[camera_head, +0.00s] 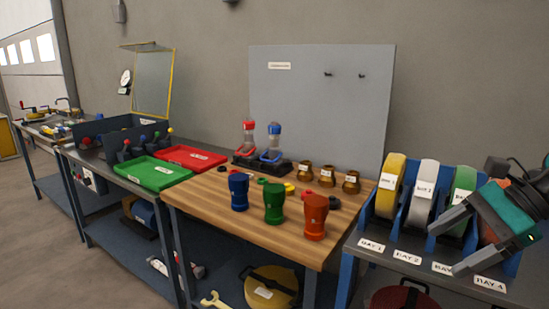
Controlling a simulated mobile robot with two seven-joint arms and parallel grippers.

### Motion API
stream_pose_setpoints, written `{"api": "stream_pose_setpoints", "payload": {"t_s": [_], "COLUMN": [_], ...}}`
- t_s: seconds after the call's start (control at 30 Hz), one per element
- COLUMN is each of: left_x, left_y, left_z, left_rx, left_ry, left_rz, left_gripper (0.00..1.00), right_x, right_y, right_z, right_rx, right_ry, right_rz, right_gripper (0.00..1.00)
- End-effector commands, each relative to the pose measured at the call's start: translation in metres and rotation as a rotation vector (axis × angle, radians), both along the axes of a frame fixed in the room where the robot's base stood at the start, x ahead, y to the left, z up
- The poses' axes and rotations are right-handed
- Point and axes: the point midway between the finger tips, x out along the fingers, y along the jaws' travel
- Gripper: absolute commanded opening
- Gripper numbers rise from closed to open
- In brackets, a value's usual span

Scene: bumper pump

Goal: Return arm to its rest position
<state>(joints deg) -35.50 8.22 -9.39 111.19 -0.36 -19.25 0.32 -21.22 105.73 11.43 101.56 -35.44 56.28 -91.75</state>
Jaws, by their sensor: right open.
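My right gripper (452,245) comes in from the right edge in the head view. Its two grey fingers are spread apart with nothing visible between them. It hangs in front of the right end of the blue rack (386,225), and hides part of a green wheel and an orange one there. My left gripper is not in view.
A wooden-topped bench (205,203) carries blue (238,191), green (274,203) and red (314,217) cups. Green (152,174) and red (190,158) trays lie to the left. The rack holds yellow (390,187) and white (423,193) wheels. A grey panel (320,110) stands behind.

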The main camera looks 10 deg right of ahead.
Motion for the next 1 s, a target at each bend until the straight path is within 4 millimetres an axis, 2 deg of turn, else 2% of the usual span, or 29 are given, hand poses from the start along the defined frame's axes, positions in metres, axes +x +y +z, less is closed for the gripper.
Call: {"api": "stream_pose_setpoints", "payload": {"t_s": [0.03,0.27,0.47,0.67,0.87,0.9,1.0], "left_x": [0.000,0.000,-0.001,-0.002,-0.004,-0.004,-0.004], "left_y": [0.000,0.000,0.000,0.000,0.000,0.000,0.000], "left_z": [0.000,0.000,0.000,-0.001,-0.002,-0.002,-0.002], "left_rx": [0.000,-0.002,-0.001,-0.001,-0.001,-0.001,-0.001], "left_ry": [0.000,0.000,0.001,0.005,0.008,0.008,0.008], "left_rz": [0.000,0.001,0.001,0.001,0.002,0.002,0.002], "left_gripper": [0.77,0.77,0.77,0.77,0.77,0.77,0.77], "right_x": [0.000,0.004,-0.003,-0.023,-0.055,-0.063,-0.081], "right_y": [0.001,0.004,0.006,0.019,0.055,0.066,0.096], "right_z": [-0.016,-0.075,-0.133,-0.199,-0.265,-0.277,-0.303], "right_rx": [0.123,0.641,1.095,1.548,1.986,-2.042,-1.811], "right_ry": [0.042,0.292,0.593,0.966,1.409,-1.486,-1.401], "right_rz": [-0.115,-0.629,-1.052,-1.446,-1.796,1.833,1.604], "right_gripper": [0.77,0.77,0.77,0.77,0.77,0.77,0.77]}}
